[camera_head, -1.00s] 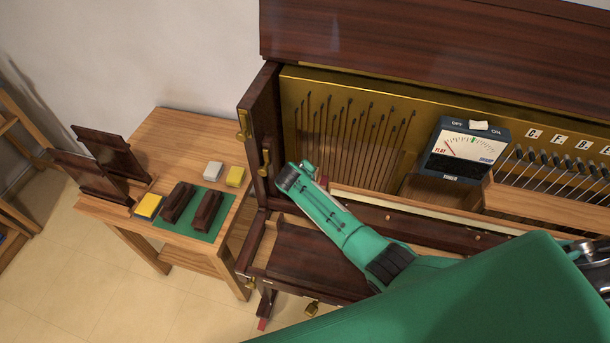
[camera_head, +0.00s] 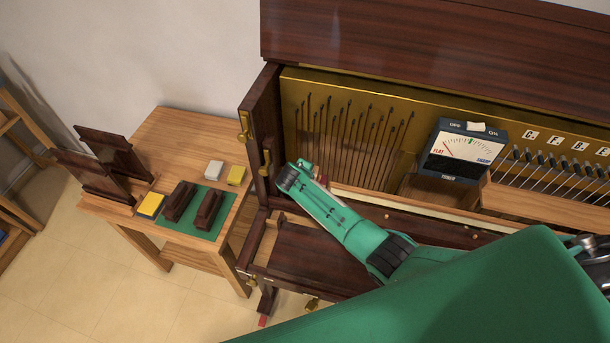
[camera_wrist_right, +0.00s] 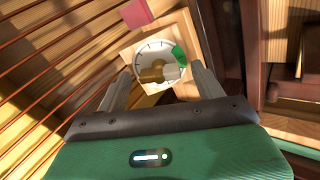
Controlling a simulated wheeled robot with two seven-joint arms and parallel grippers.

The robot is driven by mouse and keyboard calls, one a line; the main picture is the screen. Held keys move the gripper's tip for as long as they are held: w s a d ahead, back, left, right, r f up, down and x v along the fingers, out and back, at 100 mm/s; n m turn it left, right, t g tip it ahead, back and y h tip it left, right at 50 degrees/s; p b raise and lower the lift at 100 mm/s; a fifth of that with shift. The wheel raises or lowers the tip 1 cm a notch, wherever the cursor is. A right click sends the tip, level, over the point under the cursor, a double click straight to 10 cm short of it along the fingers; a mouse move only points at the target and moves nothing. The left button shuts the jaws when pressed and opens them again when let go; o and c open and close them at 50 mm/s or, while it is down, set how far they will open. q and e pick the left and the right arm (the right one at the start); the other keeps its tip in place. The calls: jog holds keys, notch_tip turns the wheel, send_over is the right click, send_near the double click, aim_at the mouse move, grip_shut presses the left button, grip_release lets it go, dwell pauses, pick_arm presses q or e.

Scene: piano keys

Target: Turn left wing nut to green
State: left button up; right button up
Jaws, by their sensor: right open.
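In the right wrist view, a white round dial (camera_wrist_right: 144,55) with tick marks and a green sector (camera_wrist_right: 179,55) at its upper right sits on a light wooden part. A brass-coloured piece, likely the wing nut (camera_wrist_right: 152,74), lies at the dial's middle; its exact angle is hard to read. My right gripper (camera_wrist_right: 160,75) is open, its two fingers on either side of the dial; I cannot tell whether they touch the nut. In the head view, my right gripper (camera_head: 286,176) is at the piano's left end, and the dial and nut are hidden there. My left gripper is not in view.
The piano's side wall (camera_head: 259,100) with brass latches stands close left of the gripper, and strings (camera_head: 345,145) stand behind it. A pink block (camera_wrist_right: 138,12) is above the dial. A tuner meter (camera_head: 463,150) sits right. A small table (camera_head: 170,125) stands left.

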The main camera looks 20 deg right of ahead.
jog(key=p+v, duration=0.3)
jog(key=shift+w, duration=0.1)
jog(key=v, duration=0.8)
dwell(1.0)
